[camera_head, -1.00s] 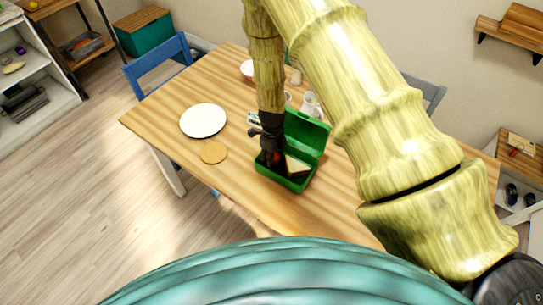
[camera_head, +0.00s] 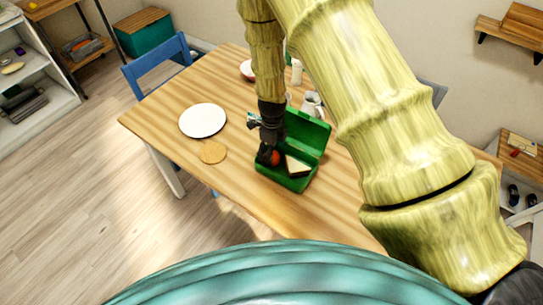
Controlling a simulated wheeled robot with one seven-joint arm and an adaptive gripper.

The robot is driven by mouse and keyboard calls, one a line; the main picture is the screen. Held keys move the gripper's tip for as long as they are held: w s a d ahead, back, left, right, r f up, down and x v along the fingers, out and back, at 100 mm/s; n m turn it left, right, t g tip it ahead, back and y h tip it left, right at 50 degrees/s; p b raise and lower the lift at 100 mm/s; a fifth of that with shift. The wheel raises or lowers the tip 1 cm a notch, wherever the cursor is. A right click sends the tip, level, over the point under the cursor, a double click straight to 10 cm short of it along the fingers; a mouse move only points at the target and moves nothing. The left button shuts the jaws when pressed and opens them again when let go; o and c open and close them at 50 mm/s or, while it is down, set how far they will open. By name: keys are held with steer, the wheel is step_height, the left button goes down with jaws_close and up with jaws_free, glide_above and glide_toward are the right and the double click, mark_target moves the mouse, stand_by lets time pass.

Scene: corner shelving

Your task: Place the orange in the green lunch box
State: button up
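The green lunch box (camera_head: 285,181) stands open on the wooden table, its lid raised at the back right. A sandwich (camera_head: 297,165) lies in its right part. The orange (camera_head: 275,158) shows as a small orange-red patch at the left part of the box, beside my gripper's fingers. My gripper (camera_head: 267,157) points down over the left side of the box, its dark fingertips next to the orange. The fingers partly hide the orange, and I cannot tell whether they are closed on it or how far apart they are.
A white plate (camera_head: 203,120) and a round tan coaster (camera_head: 212,152) lie left of the box. A white jug (camera_head: 311,104) and a bowl (camera_head: 247,69) stand behind, near my arm. A blue chair (camera_head: 158,62) is at the far left edge. The table's front left is clear.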

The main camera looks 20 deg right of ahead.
step_height(320, 180, up, 8)
steer(key=b, duration=0.2)
steer(key=shift+r, duration=0.2)
steer(key=shift+c, duration=0.5)
stand_by(0.9)
